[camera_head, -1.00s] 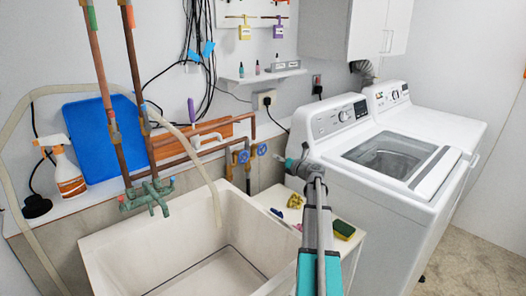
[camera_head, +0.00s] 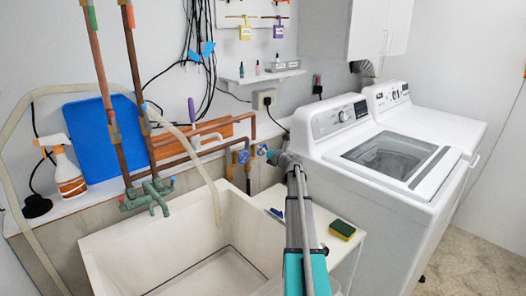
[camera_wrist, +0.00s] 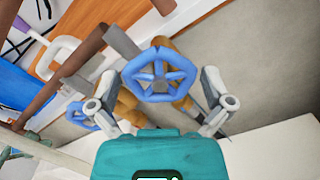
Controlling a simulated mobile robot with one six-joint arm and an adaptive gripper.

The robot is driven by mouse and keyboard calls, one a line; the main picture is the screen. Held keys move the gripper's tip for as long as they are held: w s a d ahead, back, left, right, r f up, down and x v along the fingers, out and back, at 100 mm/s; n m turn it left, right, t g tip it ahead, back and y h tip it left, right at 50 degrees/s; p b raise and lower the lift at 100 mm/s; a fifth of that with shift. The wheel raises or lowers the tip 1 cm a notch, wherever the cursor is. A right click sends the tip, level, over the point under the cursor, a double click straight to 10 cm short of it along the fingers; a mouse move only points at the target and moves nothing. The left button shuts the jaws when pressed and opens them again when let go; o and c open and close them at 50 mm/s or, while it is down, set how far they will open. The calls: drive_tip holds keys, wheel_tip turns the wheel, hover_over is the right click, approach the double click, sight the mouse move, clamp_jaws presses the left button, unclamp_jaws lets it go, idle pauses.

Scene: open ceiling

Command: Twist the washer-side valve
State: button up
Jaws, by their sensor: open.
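The washer-side valve has a blue spoked handwheel (camera_head: 262,150) on a brass body, low on the wall near the washer. In the wrist view this handwheel (camera_wrist: 160,76) fills the middle, face-on. A second blue handwheel (camera_head: 243,157) is just to its left, and it also shows at the left in the wrist view (camera_wrist: 82,115). My gripper (camera_head: 271,155) is at the washer-side wheel. In the wrist view its two fingers are spread, one on each side of the wheel. I cannot tell whether either finger touches the rim.
The white sink (camera_head: 170,240) lies to the left below the valves. The white washer (camera_head: 400,190) stands close on the right. Copper pipes (camera_head: 205,150) run left of the valves. A sponge (camera_head: 342,230) lies on the white ledge (camera_head: 318,215) under my arm.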

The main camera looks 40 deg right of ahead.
drive_tip(key=c, duration=0.8)
drive_tip(key=shift+d, duration=0.15)
drive_tip(key=shift+c, duration=0.4)
drive_tip(key=shift+n, duration=0.3)
